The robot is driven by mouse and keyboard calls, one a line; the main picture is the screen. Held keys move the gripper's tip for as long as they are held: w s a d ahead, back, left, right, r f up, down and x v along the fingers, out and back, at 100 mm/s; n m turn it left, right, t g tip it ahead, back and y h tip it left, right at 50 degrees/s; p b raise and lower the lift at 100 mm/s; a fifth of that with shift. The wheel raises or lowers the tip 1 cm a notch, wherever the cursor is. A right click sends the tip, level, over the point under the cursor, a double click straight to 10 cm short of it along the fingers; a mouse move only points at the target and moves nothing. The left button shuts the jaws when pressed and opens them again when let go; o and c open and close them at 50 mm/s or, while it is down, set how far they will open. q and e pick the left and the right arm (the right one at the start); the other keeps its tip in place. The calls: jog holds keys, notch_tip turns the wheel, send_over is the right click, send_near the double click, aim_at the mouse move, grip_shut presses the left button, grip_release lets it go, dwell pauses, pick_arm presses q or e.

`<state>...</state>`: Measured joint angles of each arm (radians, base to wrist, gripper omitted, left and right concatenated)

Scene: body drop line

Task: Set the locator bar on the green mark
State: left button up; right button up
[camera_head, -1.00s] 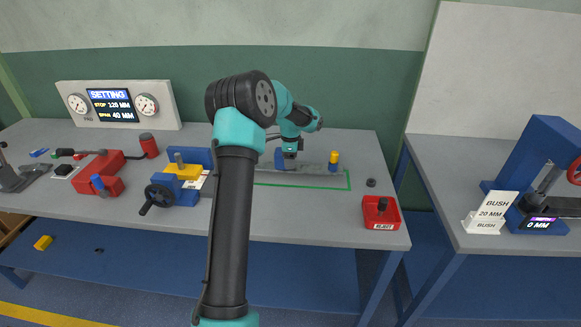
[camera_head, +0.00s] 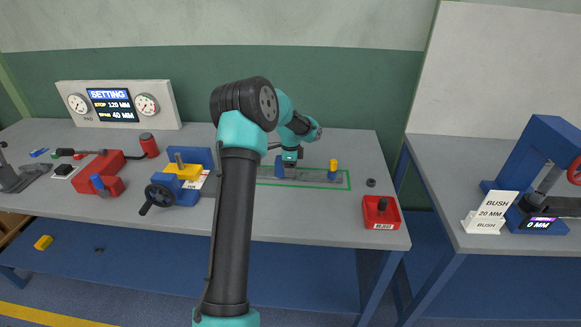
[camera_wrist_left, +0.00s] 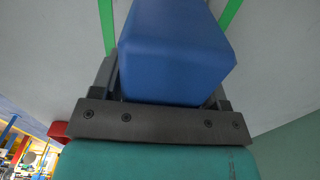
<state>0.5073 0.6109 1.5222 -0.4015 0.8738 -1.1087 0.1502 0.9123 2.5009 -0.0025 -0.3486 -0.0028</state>
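The locator bar (camera_head: 312,174) is a long grey bar with a blue block (camera_head: 280,166) near its middle and a yellow-topped blue post (camera_head: 333,168) near its right end. It lies within the green mark (camera_head: 349,181), a green outline on the grey bench; whether it touches the bench is hard to tell. My left gripper (camera_head: 290,161) is at the blue block. In the left wrist view the blue block (camera_wrist_left: 175,50) fills the space between the fingers of my left gripper (camera_wrist_left: 165,82). My arm hides the bar's left end. My right gripper is not in view.
A blue and yellow vise (camera_head: 178,183) stands to the left. A display panel (camera_head: 120,104) stands at the back left. Bench behind the bar is clear.

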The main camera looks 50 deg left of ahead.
pick_arm(q)
jog(key=shift+o, duration=1.4)
notch_tip(320, 180, up, 12)
jog(key=shift+r, duration=0.2)
